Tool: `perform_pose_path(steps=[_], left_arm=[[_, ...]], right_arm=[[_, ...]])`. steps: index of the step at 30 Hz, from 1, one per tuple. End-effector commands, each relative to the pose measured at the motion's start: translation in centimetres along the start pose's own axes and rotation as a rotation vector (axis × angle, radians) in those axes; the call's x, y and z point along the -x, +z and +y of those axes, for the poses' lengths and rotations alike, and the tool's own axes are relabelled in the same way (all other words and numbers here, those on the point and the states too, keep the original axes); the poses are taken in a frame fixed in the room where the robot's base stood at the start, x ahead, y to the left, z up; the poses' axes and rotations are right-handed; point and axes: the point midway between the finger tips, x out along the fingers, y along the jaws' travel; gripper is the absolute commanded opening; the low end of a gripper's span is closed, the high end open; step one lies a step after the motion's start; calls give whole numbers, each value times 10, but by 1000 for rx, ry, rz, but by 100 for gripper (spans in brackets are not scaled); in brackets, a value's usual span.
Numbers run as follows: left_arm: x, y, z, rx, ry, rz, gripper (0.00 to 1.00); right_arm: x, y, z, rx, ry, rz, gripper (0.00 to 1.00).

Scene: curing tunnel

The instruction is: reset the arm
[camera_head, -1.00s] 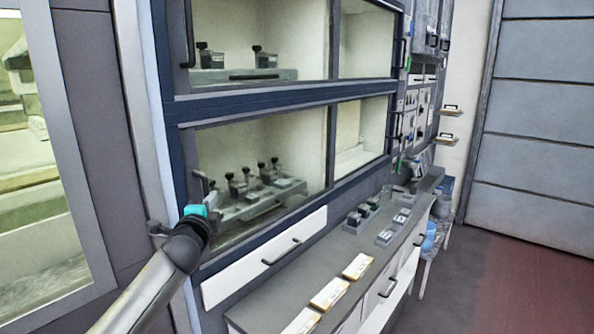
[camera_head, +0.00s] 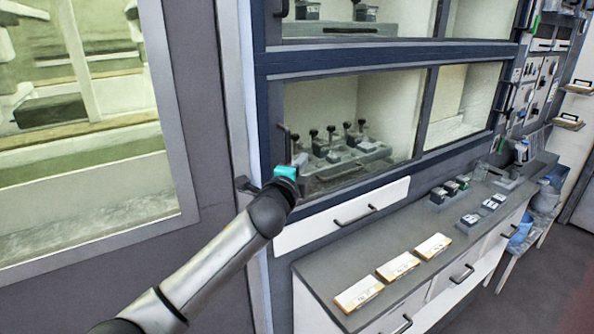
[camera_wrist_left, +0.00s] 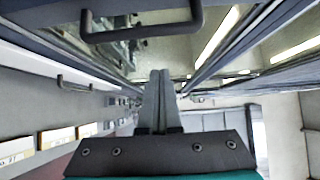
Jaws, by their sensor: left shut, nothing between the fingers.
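My left arm comes in from the lower left in the head view and ends at a dark wrist with a teal band. My left gripper (camera_head: 301,160) is in front of the lower cabinet window, beside a dark vertical handle (camera_head: 284,145). In the left wrist view the two grey fingers (camera_wrist_left: 158,76) are together, shut with nothing between them. A dark handle (camera_wrist_left: 140,30) crosses the top of that view, close to the fingers. I cannot tell whether the gripper touches anything. My right gripper is not in view.
A glazed cabinet (camera_head: 350,58) holds several dark-knobbed fixtures behind its lower window. A grey counter (camera_head: 330,262) below carries three labelled blocks (camera_head: 397,266) and small dark parts. A white drawer (camera_head: 345,215) sits under the window. A large window (camera_head: 100,165) is at the left. Floor shows at the right.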

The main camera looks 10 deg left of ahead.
Motion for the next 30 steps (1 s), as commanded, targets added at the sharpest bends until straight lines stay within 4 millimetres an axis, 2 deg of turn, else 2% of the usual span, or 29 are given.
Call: perform_pose_path(steps=[6, 14, 17, 20, 26, 27, 29, 30], left_arm=[[25, 1, 1, -1, 0, 0, 0], [39, 1, 2, 1, 3, -1, 0], [40, 3, 20, 21, 28, -6, 0], [42, 9, 68, 74, 95, -23, 0], [62, 27, 217, 259, 300, -89, 0], [70, 30, 248, 297, 341, -107, 0], [84, 34, 291, 355, 400, -135, 0], [94, 36, 320, 392, 441, -155, 0]], right_arm=[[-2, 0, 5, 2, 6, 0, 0], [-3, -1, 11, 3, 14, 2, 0], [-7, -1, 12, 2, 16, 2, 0], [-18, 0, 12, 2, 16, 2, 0], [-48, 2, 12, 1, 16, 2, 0], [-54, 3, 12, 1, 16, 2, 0], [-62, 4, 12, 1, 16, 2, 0], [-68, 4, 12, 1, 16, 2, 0]])
